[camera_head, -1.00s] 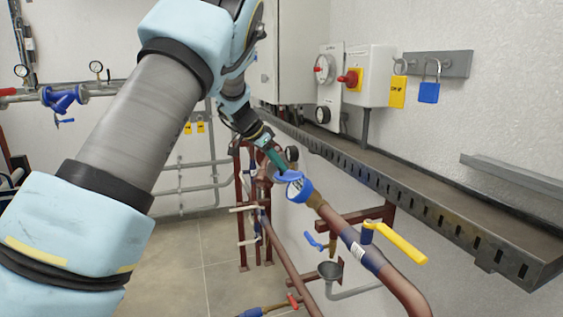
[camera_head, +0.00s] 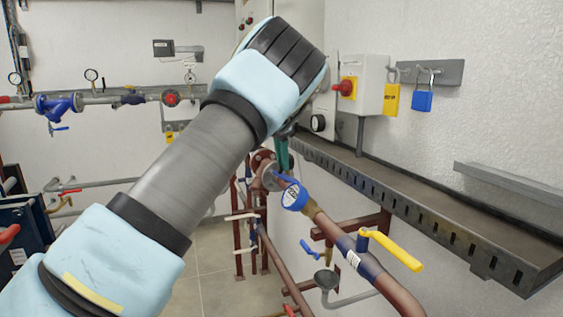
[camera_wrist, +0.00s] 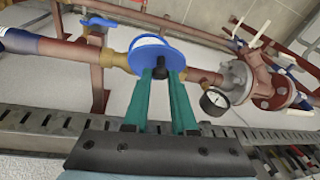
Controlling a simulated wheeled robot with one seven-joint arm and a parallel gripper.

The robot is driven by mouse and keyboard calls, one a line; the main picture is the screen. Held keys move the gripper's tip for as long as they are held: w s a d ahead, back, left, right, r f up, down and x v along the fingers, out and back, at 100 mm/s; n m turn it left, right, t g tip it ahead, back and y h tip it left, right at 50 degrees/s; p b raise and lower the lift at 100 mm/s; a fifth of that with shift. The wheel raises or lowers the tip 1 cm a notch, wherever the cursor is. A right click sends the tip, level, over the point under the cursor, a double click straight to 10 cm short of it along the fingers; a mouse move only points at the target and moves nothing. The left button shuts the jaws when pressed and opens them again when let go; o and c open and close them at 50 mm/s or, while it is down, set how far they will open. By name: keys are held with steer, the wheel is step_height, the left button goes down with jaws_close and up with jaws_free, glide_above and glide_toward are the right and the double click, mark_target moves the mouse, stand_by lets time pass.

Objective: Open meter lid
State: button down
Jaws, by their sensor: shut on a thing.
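The meter (camera_head: 295,196) is a round blue body with a pale face, set on a brass fitting of the pipe right of centre in the head view. Its blue lid (camera_head: 284,178) shows as a thin blue shape at the meter's upper left edge and looks tilted up from the face. My gripper (camera_head: 283,168) has teal fingers and reaches down to the lid from above, shut on it. In the wrist view the fingertips (camera_wrist: 161,72) meet the lower edge of the round blue lid and meter (camera_wrist: 158,54). The exact contact is partly hidden by the fingers.
A perforated metal cable tray (camera_head: 430,205) runs along the wall close to the right of the meter. A yellow valve handle (camera_head: 395,248) is on the pipe nearer me. A pressure gauge (camera_wrist: 214,101) and a flanged valve (camera_wrist: 262,80) lie beside the fingers in the wrist view.

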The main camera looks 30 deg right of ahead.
mark_target(279, 174)
steer(key=c, duration=0.7)
jaws_free()
steer(key=shift+r, duration=0.1)
steer(key=b+v, duration=0.2)
steer(key=v, duration=0.8)
steer(key=shift+r+b, duration=0.25)
steer(key=shift+b, duration=0.05)
steer(key=shift+a, duration=0.1)
